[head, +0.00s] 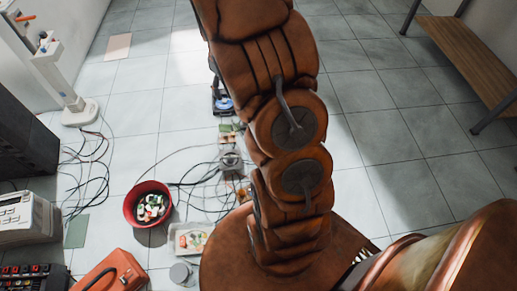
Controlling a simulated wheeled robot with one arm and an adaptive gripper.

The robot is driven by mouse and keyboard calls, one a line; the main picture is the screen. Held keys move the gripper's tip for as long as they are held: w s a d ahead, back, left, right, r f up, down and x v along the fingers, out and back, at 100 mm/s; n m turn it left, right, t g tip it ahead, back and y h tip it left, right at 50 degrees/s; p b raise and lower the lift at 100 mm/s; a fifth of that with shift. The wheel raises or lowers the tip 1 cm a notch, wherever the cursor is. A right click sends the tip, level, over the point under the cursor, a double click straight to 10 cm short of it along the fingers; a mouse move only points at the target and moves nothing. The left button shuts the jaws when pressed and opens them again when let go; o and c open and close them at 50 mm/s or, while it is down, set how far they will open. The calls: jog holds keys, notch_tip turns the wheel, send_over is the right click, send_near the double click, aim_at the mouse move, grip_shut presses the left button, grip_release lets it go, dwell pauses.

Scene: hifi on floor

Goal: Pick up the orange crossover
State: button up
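I cannot pick out an orange crossover for certain. An orange case (112,272) with a dark curved handle or cord lies at the bottom left, cut by the lower edge. Whether it is the crossover I cannot tell. My brown-orange arm fills the middle of the picture, from its round base at the bottom up to the top edge, and hides the floor behind it. My gripper cannot be made out; it is out of frame or hidden by the arm.
A red bowl (129,211) of small parts stands on the tiled floor near a white tray (176,251) and a metal can (181,273). Loose cables surround them. A dark cabinet (20,130) is at left, a wooden bench (468,55) upper right. Floor right of my arm is clear.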

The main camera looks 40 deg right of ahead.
jog(key=w+d+f+t+b, duration=0.15)
jog(key=d+f+b, duration=0.35)
jog(key=f, duration=0.8)
jog(key=w+d+f+n+b, duration=0.1)
jog(key=w+d+f+b, duration=0.15)
jog(key=d+f, duration=0.8)
jog(key=w+d+f+t+b, duration=0.1)
jog(key=w+d+f+b, duration=0.2)
jog(key=f, duration=1.3)
jog(key=d+f+b, duration=0.1)
jog(key=f+b, duration=0.1)
jog(key=f, duration=0.5)
jog(key=d+f+t+b, duration=0.1)
jog(key=d+f+b, duration=0.1)
jog(key=f, duration=0.5)
jog(key=s+d+f+t+b, duration=0.1)
jog(key=f+b, duration=0.1)
jog(key=f, duration=0.5)
jog(key=shift+s+d+f+y, duration=0.1)
jog(key=shift+d+f+y, duration=0.05)
jog(key=shift+d+y, duration=0.15)
jog(key=shift+b+x, duration=0.8)
jog(key=shift+x, duration=0.7)
jog(key=shift+w+b+x, duration=0.2)
jog(key=shift+b+x, duration=0.55)
jog(key=shift+x, duration=0.5)
jog(key=shift+w+b+x, duration=0.2)
jog(key=shift+b+x, duration=0.55)
jog(key=shift+x, duration=0.5)
jog(key=shift+d, duration=0.25)
